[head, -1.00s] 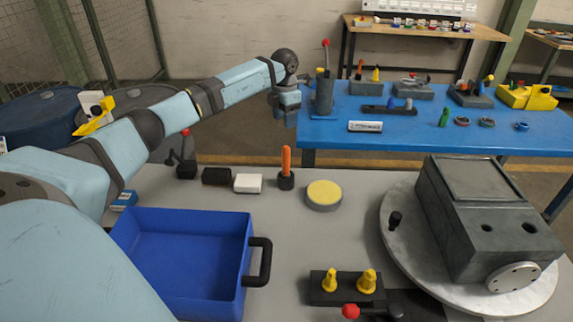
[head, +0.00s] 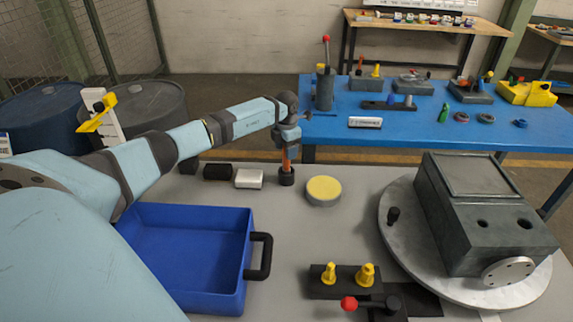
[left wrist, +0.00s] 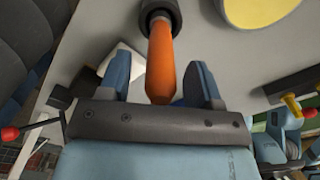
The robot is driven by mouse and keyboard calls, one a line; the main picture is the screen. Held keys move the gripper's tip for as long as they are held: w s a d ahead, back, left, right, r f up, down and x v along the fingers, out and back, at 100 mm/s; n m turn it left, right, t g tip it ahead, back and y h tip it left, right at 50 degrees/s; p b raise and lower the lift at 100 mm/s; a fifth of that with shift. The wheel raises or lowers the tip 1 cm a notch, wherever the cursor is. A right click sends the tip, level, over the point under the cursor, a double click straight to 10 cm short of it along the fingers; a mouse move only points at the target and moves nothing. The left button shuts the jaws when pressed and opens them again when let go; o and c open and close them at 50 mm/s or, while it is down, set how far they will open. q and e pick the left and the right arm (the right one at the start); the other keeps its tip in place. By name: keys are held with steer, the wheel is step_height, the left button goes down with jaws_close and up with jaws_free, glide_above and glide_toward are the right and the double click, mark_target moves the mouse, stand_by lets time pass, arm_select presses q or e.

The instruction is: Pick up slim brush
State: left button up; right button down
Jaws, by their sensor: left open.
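The slim brush (head: 286,170) stands upright on the grey table with its orange handle up and its dark end at the table. My left gripper (head: 286,143) is right above it, fingers pointing down, and hides the top of the handle. In the left wrist view the orange handle (left wrist: 161,62) lies between the two blue fingers of my open left gripper (left wrist: 159,82), with a gap on both sides. My right gripper is not in view.
A white block (head: 249,178), a black block (head: 217,172) and a round yellow-topped pad (head: 323,190) stand close by. A blue tray (head: 247,225) lies in front, a turntable (head: 400,255) with a grey housing (head: 480,215) to the right, and a blue bench (head: 420,134) behind.

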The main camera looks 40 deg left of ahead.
arm_select(q)
steer(key=shift+f, duration=0.2)
steer(key=c, duration=1)
steer(key=shift+r, duration=0.2)
